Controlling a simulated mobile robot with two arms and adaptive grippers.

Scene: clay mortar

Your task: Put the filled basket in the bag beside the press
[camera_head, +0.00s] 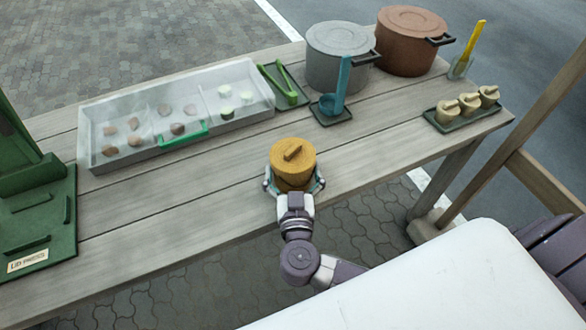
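A round ochre-yellow basket (292,160) with a lid and a bar-shaped knob is upright near the front edge of the table, in the middle of the head view. My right gripper (294,183) reaches it from the front, with its fingers against both sides. Whether the basket touches the table cannot be told. The lid hides what is inside. The green press (38,215), labelled "LID PRESS", stands at the left edge and is partly cut off. No bag shows in this view. My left gripper is not in view.
A clear-covered tray (125,163) with a green handle holds several small lumps. Behind are green tongs (285,83), a blue ladle (335,95), a grey pot (340,55) and a brown pot (408,35). Small beige pots on a tray (465,120) stand right. Wood between press and basket is clear.

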